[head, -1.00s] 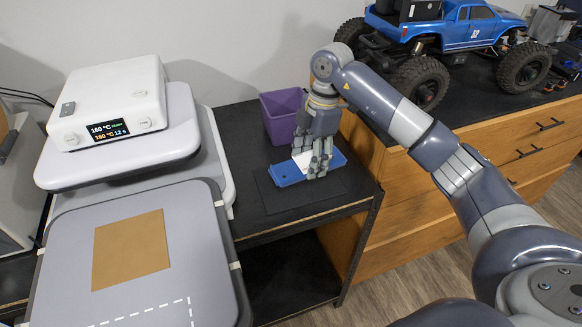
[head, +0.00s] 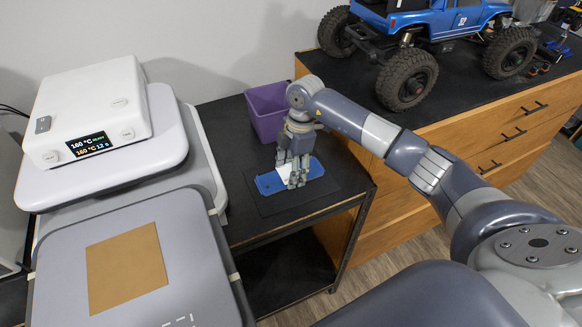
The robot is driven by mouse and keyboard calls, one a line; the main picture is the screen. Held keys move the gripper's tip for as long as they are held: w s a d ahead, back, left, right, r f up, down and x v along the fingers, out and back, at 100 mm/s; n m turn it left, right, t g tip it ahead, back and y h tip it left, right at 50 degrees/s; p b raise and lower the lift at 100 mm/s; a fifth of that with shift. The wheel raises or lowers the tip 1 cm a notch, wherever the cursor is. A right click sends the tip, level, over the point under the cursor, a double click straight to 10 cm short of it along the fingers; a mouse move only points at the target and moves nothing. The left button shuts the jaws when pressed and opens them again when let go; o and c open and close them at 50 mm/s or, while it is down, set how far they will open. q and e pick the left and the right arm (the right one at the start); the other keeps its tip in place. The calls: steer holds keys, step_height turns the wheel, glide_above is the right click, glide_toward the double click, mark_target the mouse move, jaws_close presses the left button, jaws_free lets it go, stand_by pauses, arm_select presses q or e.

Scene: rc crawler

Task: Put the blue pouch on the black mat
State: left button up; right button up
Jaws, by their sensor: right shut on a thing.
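The blue pouch (head: 268,184), with a white patch in its middle, is over the black mat (head: 330,188) on the dark side table. My right gripper (head: 293,183) points down and is shut on the pouch near its middle. The fingers cover part of the white patch. I cannot tell whether the pouch touches the mat or hangs just above it. My left gripper is not in view.
A purple bin (head: 265,110) stands behind the gripper on the same table. A heat press (head: 95,110) fills the left side. A wooden drawer cabinet (head: 480,130) with a blue RC crawler (head: 440,22) on top stands at right.

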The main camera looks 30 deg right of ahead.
steer(key=shift+f, duration=0.4)
steer(key=o, duration=0.8)
steer(key=shift+o, duration=1.1)
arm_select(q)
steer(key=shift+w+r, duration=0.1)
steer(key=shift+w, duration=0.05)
arm_select(e)
steer(key=shift+d+r, duration=0.1)
steer(key=shift+r, duration=0.25)
arm_select(q)
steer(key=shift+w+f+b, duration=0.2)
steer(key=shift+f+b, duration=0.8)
steer(key=shift+b, duration=0.05)
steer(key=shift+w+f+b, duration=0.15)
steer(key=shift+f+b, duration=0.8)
steer(key=shift+b, duration=0.05)
arm_select(e)
step_height(320, 180, up, 12)
steer(key=d, duration=0.1)
steer(key=shift+d+f, duration=0.25)
steer(key=shift+d, duration=0.1)
